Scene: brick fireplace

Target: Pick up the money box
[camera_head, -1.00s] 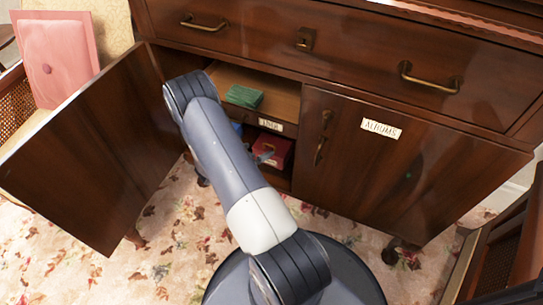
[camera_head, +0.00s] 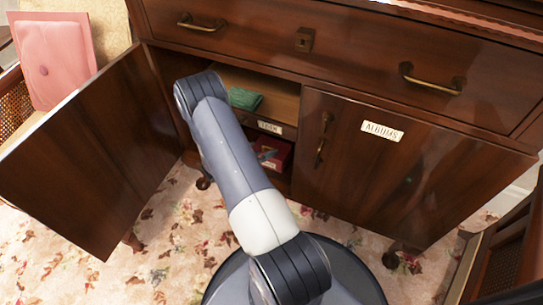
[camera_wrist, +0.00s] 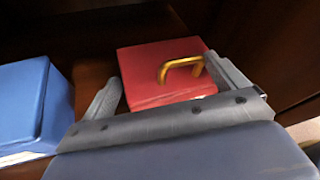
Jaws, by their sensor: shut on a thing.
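The money box is a red box with a brass handle on its top. It sits in the lower space of the open cabinet in the head view (camera_head: 283,152), partly hidden behind my arm. In the wrist view the red box (camera_wrist: 140,68) lies between the two fingers of my gripper (camera_wrist: 165,90), one on each side. The gripper is shut on it, with the right finger close to the brass handle (camera_wrist: 181,66). The box appears to rest inside the cabinet; its underside is hidden.
A blue box (camera_wrist: 25,100) stands just left of the gripper. A green item (camera_head: 245,98) lies on the shelf above. The left cabinet door (camera_head: 95,150) is open; the right door (camera_head: 400,170), labelled ALBUMS, is closed. Floral carpet (camera_head: 180,240) lies in front.

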